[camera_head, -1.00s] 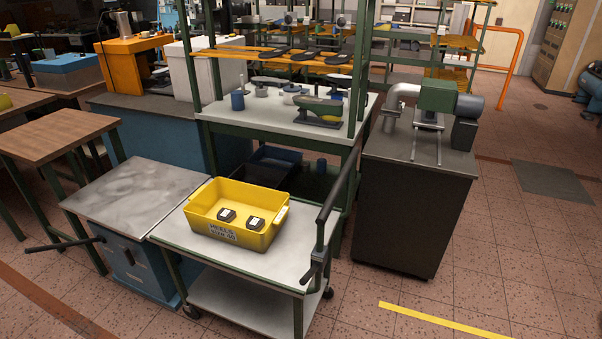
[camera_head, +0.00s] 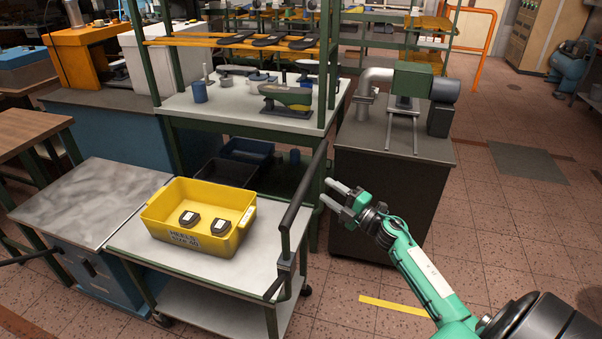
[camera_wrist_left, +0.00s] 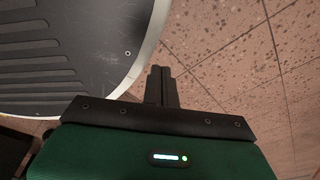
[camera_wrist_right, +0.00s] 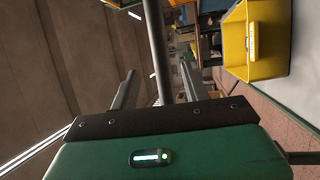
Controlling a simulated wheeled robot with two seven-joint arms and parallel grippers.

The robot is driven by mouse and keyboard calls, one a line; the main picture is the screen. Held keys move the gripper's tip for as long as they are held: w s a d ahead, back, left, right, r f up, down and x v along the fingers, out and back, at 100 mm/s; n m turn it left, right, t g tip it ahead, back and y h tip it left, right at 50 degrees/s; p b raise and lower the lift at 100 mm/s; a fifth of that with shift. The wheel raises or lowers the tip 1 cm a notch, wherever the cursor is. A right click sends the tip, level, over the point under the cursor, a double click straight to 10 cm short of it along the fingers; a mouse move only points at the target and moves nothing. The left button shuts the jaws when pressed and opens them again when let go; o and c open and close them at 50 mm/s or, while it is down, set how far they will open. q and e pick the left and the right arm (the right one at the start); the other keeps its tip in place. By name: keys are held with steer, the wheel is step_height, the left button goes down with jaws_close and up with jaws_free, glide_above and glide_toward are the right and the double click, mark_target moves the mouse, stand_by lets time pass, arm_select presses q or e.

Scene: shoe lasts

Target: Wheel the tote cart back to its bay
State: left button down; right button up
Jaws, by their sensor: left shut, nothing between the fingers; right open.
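The tote cart (camera_head: 215,262) has a pale top, a green frame, a lower shelf and casters. It carries a yellow tote (camera_head: 165,228) with two dark items inside. Its dark push handle (camera_head: 300,198) rises at the cart's right end. My right gripper (camera_head: 330,194) is open and empty, just right of the handle in the head view, apparently not touching it. In the right wrist view the handle bar (camera_wrist_right: 158,50) runs between my open fingers (camera_wrist_right: 158,90); its depth is hard to judge. My left gripper (camera_wrist_left: 161,86) is shut and empty above the floor, outside the head view.
A grey-topped blue cabinet (camera_head: 85,205) stands close at the cart's left. A green-framed shelf bench (camera_head: 240,112) is behind, and a dark machine stand (camera_head: 390,190) is behind right. Yellow floor tape (camera_head: 393,306) lies right of the cart. Open tiled floor extends right.

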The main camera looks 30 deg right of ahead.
mark_target(306, 175)
steer(key=p+x, duration=0.1)
steer(key=x, duration=0.7)
steer(key=shift+w, duration=0.2)
steer(key=shift+w+a+r, duration=0.1)
steer(key=shift+w+a, duration=0.05)
steer(key=shift+w, duration=0.4)
steer(key=shift+w+a, duration=0.1)
steer(key=shift+w, duration=0.1)
steer(key=c, duration=0.9)
arm_select(q)
steer(key=shift+s+r, duration=0.15)
steer(key=shift+s, duration=0.9)
arm_select(e)
jaws_close()
